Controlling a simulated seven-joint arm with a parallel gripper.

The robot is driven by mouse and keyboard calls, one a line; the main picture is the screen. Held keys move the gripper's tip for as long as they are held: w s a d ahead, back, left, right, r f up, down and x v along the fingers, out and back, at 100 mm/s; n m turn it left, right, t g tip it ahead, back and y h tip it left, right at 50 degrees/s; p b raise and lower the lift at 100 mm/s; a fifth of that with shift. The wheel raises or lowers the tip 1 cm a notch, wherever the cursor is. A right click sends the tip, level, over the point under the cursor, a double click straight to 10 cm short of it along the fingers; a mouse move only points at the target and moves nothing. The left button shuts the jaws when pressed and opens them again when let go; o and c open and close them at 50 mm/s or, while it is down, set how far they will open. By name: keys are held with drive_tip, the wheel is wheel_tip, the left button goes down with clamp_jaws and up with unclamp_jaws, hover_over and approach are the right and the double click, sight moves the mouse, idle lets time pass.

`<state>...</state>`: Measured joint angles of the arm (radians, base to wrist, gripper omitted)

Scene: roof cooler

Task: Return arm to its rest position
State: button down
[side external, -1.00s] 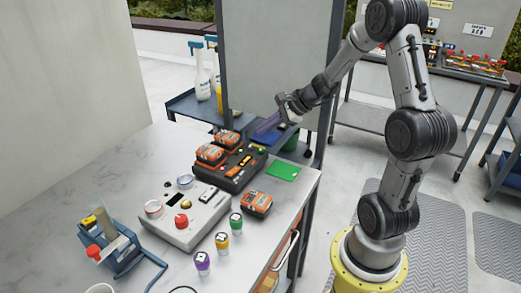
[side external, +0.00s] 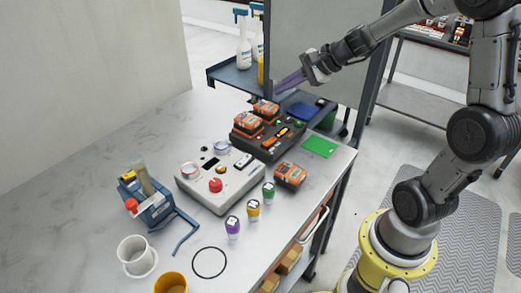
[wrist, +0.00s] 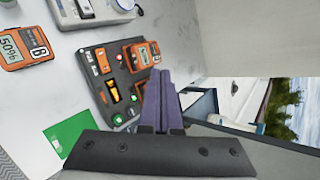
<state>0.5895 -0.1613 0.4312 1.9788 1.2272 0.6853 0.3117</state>
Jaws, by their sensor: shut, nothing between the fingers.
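My gripper (side external: 290,82) is in the air above the back right part of the table, near the dark charger. Its purple fingers are shut together with nothing between them, as the wrist view (wrist: 158,95) also shows. The dark charger (side external: 268,146) stands on the table (side external: 110,160) with orange battery packs (side external: 249,124) on its far left side. In the wrist view the fingers overlap part of the charger (wrist: 118,78). My arm reaches in from the upper right.
A grey box with a red button (side external: 215,185), a loose battery pack (side external: 290,175), a green card (side external: 319,146) and several coloured-top bottles (side external: 253,210) are on the table. A panel (side external: 320,45) and blue cart (side external: 235,75) stand behind.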

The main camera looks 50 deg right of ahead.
drive_tip(key=s+a+r+n+g+y, duration=0.1)
drive_tip(key=s+a+r+n, duration=0.2)
drive_tip(key=s+a+n, duration=0.3)
drive_tip(key=s+a+r+n+g, duration=0.1)
drive_tip(key=s+a+r+n, duration=0.25)
drive_tip(key=a, duration=0.55)
drive_tip(key=s+a+n, duration=0.2)
drive_tip(key=s+n, duration=0.4)
drive_tip(key=s, duration=0.2)
drive_tip(key=s+d+f+n+g+h, duration=0.1)
drive_tip(key=s+d+f+n+h, duration=0.3)
drive_tip(key=s+d+n, duration=0.1)
drive_tip(key=shift+s+d+f+g, duration=0.15)
drive_tip(key=shift+s+d+g, duration=0.25)
drive_tip(key=shift+s+d, duration=0.2)
